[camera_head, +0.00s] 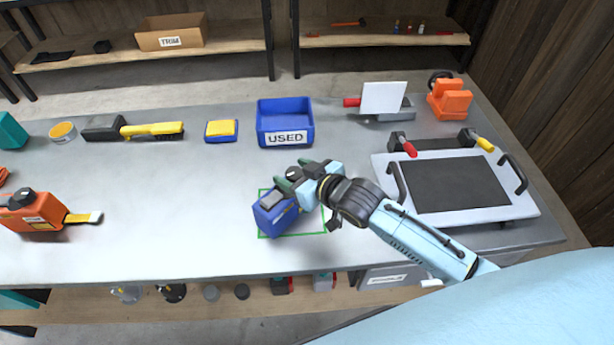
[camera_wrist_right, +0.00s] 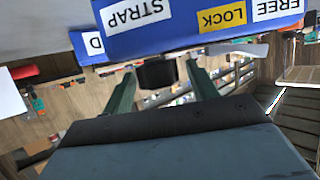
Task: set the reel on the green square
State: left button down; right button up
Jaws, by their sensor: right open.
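The blue reel (camera_head: 276,216), a boxy case with a dark top part, is over the green square (camera_head: 312,233), a thin green outline on the bench. Its left side reaches slightly past the outline; I cannot tell whether its base lies flat. My right gripper (camera_head: 283,178) is at the reel's upper right side, partly hiding the square. In the right wrist view the gripper (camera_wrist_right: 160,85) is open, with a black knob (camera_wrist_right: 157,72) between its fingers and gaps beside it. The reel's face (camera_wrist_right: 180,25) shows STRAP, LOCK and FREE labels there. My left gripper is not in view.
A blue USED bin (camera_head: 285,118) and a yellow-topped pad (camera_head: 221,129) stand behind. An orange tool (camera_head: 35,212) is at left. A hatch-like panel (camera_head: 520,205) with handles is at right, an orange device (camera_head: 450,98) behind it.

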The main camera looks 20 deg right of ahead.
jog(key=p+v, duration=0.1)
jog(key=v, duration=1.1)
jog(key=shift+p, duration=0.3)
jog(key=shift+a, duration=0.1)
jog(key=s+d+f+m+g+h, duration=0.1)
jog(key=s+f+g+h, duration=0.15)
jog(key=s+g, duration=0.4)
jog(key=s+d+f+m+g+h, duration=0.2)
jog(key=s+g+h, duration=0.1)
jog(key=s, duration=0.7)
notch_tip(320, 180, down, 25)
jog(key=s, duration=0.2)
jog(key=s+d+f+g, duration=0.2)
jog(key=s+f, duration=1.2)
jog(key=s, duration=0.1)
jog(key=shift+s+d+f+n, duration=0.15)
jog(key=shift+d+f+n, duration=0.1)
jog(key=shift+f+n, duration=0.15)
